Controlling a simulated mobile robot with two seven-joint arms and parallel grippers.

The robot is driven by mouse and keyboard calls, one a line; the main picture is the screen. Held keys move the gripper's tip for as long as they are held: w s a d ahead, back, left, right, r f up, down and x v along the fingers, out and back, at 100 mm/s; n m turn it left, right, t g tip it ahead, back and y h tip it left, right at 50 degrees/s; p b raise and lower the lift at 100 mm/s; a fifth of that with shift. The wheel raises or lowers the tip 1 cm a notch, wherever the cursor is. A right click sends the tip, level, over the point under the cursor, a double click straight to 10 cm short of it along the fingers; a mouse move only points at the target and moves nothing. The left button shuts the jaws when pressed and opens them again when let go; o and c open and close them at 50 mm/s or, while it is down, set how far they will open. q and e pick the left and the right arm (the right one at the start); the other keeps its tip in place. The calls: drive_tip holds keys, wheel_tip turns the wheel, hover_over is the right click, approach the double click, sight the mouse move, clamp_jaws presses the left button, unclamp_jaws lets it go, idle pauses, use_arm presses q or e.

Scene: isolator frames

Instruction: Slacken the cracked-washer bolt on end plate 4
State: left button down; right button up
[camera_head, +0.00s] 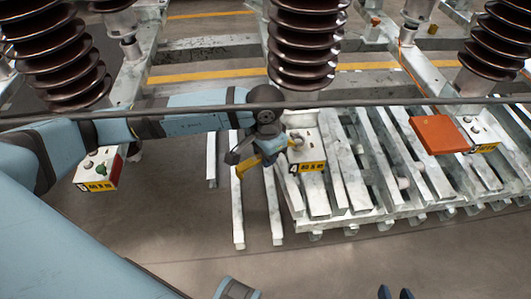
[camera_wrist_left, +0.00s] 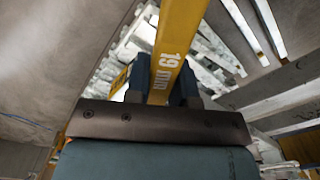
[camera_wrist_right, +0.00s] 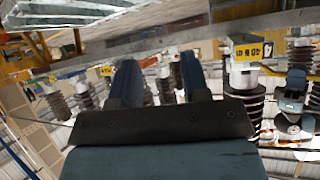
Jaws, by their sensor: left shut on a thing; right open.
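My left gripper (camera_head: 262,146) is shut on a yellow spanner (camera_head: 247,166) beside end plate 4. The left wrist view shows the spanner (camera_wrist_left: 175,42) between the fingers, marked "19 MM". End plate 4 (camera_head: 311,148) is a pale block with a yellow label starting with 4. A small bolt-like part (camera_head: 297,141) sits on its top left, close to the spanner's far end. I cannot tell whether the spanner is seated on it, and no washer crack is discernible. My right gripper (camera_wrist_right: 160,82) is open and empty in its wrist view; dark fingertips (camera_head: 395,293) show at the head view's bottom edge.
Another labelled block (camera_head: 100,178) with a green part stands at left. An orange box (camera_head: 439,134) lies beside a labelled block (camera_head: 484,134) at right. Brown ribbed insulators (camera_head: 303,45) stand behind. A dark bar (camera_head: 380,106) crosses the view. Bare floor (camera_head: 340,265) lies in front.

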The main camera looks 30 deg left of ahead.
drive_tip(key=shift+w+f+b, duration=0.1)
drive_tip(key=shift+f+b, duration=0.3)
drive_tip(key=shift+b, duration=0.3)
drive_tip(key=shift+a+r, duration=0.15)
drive_tip(key=shift+r, duration=0.05)
idle(0.5)
